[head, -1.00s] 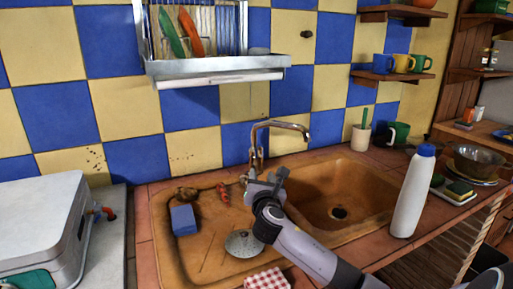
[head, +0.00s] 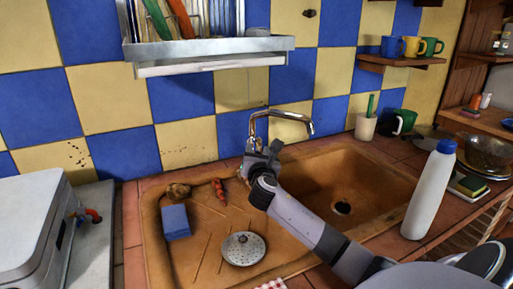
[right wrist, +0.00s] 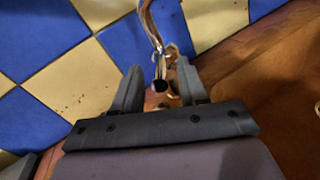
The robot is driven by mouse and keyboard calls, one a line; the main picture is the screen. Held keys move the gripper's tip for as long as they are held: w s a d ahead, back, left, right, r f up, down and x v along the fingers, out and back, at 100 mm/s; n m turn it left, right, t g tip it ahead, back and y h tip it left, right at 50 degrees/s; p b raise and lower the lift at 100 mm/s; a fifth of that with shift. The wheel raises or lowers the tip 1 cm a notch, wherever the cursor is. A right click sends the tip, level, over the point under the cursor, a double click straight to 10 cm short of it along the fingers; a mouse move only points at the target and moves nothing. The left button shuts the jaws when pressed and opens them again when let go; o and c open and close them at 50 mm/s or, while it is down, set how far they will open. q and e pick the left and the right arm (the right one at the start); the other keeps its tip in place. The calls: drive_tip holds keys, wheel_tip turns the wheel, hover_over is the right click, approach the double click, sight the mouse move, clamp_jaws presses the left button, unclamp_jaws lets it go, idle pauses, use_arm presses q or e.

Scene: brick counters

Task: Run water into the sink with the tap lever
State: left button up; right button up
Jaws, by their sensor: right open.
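The metal tap (head: 287,114) rises behind the sink (head: 376,182), its curved spout pointing right over the basin. My right gripper (head: 262,153) is at the tap's base, in front of its lower body, and hides part of it. In the right wrist view, the open fingers of my right gripper (right wrist: 159,75) stand on either side of the tap's lower part (right wrist: 160,62). A dark round end shows between them. I cannot make out the lever clearly, nor whether a finger touches it. No water shows from the spout. My left gripper is out of view.
A blue sponge (head: 175,221), a red item (head: 218,190) and a round strainer (head: 243,248) lie on the drainboard. A white bottle (head: 428,190) stands right of the basin. A dish rack (head: 210,47) hangs above left. A white box (head: 30,225) stands at left.

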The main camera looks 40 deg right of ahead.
sight(256, 144)
drive_tip(key=shift+x, duration=1.65)
clamp_jaws()
